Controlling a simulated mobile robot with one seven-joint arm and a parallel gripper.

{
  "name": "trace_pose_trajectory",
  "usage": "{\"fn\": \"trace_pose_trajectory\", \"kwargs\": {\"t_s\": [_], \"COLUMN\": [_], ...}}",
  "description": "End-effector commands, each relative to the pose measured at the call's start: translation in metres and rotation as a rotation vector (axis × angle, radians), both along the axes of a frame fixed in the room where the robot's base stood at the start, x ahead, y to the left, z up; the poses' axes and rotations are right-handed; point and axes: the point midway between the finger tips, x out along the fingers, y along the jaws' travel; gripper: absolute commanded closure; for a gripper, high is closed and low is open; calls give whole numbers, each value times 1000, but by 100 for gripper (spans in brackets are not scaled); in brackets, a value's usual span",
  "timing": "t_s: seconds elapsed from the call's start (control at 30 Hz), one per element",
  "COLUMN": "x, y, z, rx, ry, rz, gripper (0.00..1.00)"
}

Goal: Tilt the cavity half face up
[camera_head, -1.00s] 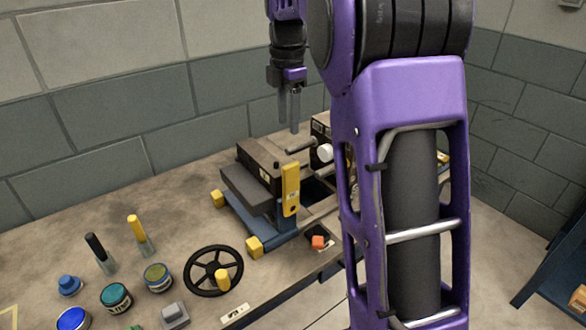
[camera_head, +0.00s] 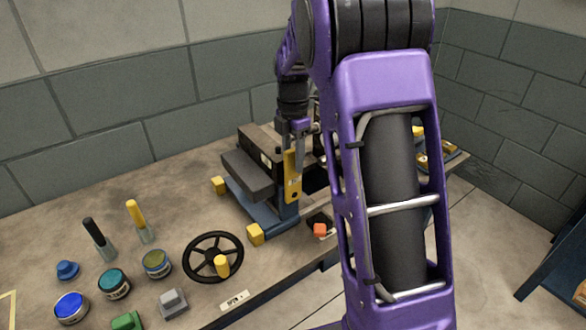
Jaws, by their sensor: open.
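The cavity half seems to be the dark grey block (camera_head: 248,174) in the blue cradle (camera_head: 262,207) with yellow corner feet; I cannot tell its face for certain. A yellow upright plate (camera_head: 292,176) stands at the cradle's right side. My gripper (camera_head: 296,146) is open, pointing down at the top of the yellow plate. Whether its fingers touch the plate or the handle behind it, I cannot tell. My arm hides the right part of the fixture.
A black handwheel (camera_head: 213,257) with a yellow knob lies in front. Several jars, including a teal one (camera_head: 114,284), and two handled tools stand left. An orange button (camera_head: 320,230) is at the bench's front edge. The bench's back left is clear.

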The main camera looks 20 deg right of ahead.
Motion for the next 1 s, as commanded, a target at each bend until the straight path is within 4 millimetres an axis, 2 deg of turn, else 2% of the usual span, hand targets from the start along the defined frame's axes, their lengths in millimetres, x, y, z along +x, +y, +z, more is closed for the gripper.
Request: {"fn": "trace_pose_trajectory", "kwargs": {"t_s": [0.03, 0.2, 0.53, 0.57, 0.83, 1.0], "x": [-1, 0, 0, 0, 0, 0], "y": [1, 1, 0, 0, 0, 0], "z": [-10, -24, -28, -27, -27, -27], "rx": [1, 1, 1, 1, 1, 0], "ry": [4, 1, -1, -1, -1, -1], "rz": [1, 0, 0, 0, 0, 0], "gripper": [50, 50, 50, 52, 100, 100]}}
